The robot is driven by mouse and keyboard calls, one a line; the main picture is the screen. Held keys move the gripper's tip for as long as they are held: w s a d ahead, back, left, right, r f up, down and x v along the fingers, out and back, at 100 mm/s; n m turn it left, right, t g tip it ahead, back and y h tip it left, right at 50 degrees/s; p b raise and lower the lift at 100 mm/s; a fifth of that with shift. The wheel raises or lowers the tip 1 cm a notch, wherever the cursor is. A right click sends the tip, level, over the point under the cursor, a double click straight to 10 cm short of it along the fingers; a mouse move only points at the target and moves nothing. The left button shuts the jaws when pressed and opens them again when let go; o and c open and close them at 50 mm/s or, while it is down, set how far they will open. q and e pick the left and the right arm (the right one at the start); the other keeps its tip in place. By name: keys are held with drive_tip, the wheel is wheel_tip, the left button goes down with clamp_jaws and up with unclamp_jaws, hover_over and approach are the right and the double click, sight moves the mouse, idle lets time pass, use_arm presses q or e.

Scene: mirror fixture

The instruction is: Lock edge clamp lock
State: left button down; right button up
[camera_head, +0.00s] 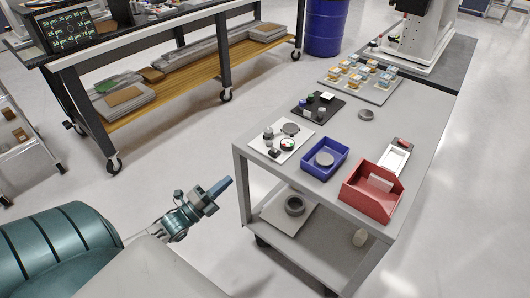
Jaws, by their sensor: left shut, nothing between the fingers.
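A white plate (267,146) lies on the grey cart's top near its left edge. It carries a dark round disc (290,128) and several small dark and green parts. A black plate (310,113) with small white, green and dark parts lies behind it. I cannot tell which small part is the edge clamp lock; they are too small here. My left gripper (222,186) is shut and empty, over the floor left of the cart and apart from it. My right gripper is not in view.
The cart top (349,135) also holds a blue bin (341,151) with a round disc, a red bin (357,202), and a board of several small blocks. A workbench (185,50) stands behind on the left. Open floor lies between bench and cart.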

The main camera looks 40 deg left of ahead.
sight(271, 147)
use_arm(q)
drive_tip(key=shift+d+r, duration=0.1)
drive_tip(key=shift+r, duration=0.25)
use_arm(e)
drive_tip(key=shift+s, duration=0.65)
